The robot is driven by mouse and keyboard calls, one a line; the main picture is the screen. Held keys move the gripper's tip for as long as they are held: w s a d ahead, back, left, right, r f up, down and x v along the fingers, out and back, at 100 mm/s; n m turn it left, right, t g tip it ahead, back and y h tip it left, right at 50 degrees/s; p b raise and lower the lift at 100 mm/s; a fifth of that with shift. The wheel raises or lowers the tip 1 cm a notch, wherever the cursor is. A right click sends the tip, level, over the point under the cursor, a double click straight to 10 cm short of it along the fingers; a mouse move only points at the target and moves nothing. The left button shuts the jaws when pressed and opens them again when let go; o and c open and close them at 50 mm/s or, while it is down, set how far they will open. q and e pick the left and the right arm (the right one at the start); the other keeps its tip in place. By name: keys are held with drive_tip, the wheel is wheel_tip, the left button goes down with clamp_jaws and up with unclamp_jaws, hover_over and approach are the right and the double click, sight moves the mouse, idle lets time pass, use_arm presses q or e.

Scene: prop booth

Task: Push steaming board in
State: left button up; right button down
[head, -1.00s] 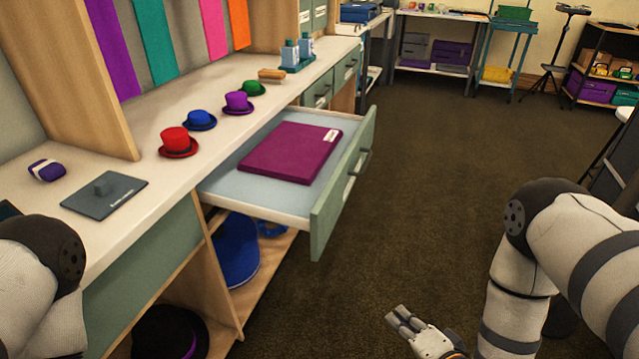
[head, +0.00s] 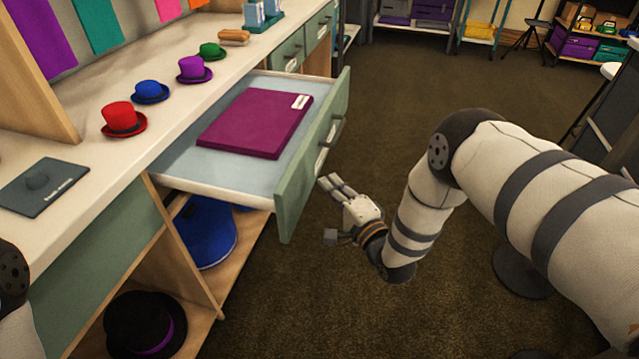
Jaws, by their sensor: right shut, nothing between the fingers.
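A pulled-out drawer with a green front (head: 300,185) and a pale blue inside juts from the workbench. A flat magenta board (head: 255,122) with a white label lies in it; I cannot tell which of these is the steaming board. The drawer front has a dark handle and a white label on its outer face. My right gripper (head: 331,183) is shut and empty, just right of the drawer front and below the handle. It looks apart from the front, though the gap is hard to judge. My left gripper is out of view; only part of my left arm shows.
Red, blue, purple and green hats (head: 123,118) stand along the white worktop (head: 75,140). A dark plate (head: 42,186) lies at the left. A blue item (head: 207,232) and a black hat (head: 145,325) sit on shelves below. The brown floor (head: 400,90) beyond the drawer is open.

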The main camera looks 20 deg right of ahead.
drive_tip(key=shift+w+a, duration=0.75)
drive_tip(key=shift+a, duration=0.35)
